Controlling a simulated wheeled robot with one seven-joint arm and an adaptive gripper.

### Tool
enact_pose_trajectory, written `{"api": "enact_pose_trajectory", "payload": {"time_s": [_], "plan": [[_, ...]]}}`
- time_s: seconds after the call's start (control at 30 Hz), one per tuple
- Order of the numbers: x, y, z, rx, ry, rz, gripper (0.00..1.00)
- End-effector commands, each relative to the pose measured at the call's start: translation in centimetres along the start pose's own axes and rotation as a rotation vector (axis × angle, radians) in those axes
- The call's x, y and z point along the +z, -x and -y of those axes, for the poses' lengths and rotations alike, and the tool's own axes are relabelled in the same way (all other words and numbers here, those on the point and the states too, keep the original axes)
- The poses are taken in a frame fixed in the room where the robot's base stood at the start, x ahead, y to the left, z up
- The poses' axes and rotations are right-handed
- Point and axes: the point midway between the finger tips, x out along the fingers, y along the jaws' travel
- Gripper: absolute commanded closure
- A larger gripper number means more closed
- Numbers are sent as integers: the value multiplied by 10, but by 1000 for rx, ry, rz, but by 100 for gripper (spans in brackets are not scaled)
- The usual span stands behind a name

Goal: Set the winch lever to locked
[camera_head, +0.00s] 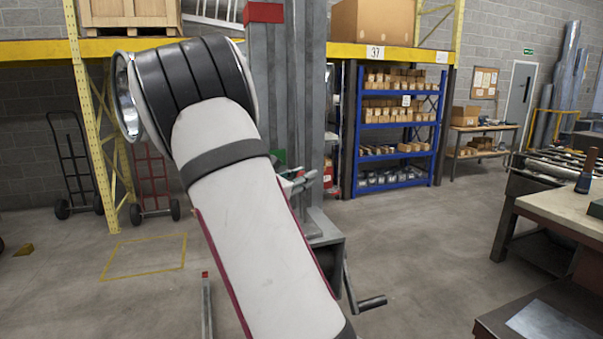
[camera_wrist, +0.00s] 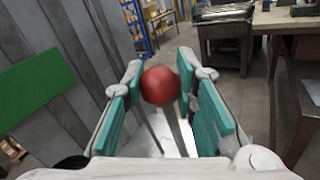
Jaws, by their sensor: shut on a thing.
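The winch lever's round red knob (camera_wrist: 160,85) sits between the teal finger pads of my gripper (camera_wrist: 162,80) in the wrist view. My gripper is shut on it, and the lever's grey rod runs down below the knob. In the head view my gripper (camera_head: 302,182) is partly hidden behind my arm, beside the grey winch column (camera_head: 312,60). I cannot make out the knob there. A grey winch box (camera_head: 327,240) with a crank handle (camera_head: 370,303) is low on the column. A green patch (camera_wrist: 45,82) on the column shows left of the gripper.
A red block (camera_head: 263,12) is on the column's upper part. A workbench (camera_head: 560,212) and roller conveyor (camera_head: 560,165) stand at the right. A blue shelf (camera_head: 398,130) and hand trucks stand behind. Open floor lies between the column and the bench.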

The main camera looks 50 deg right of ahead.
Motion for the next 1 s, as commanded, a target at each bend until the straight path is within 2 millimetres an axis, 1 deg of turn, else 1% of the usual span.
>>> {"api": "enact_pose_trajectory", "payload": {"time_s": [0.03,0.2,0.4,0.63,1.0], "plan": [[6,-5,4,-8,-20,-26,100],[7,-18,11,-30,-73,-113,100],[6,-27,16,-47,-113,-179,100],[4,-31,18,-54,-131,-210,100],[3,-32,19,-57,-133,-212,100]]}}
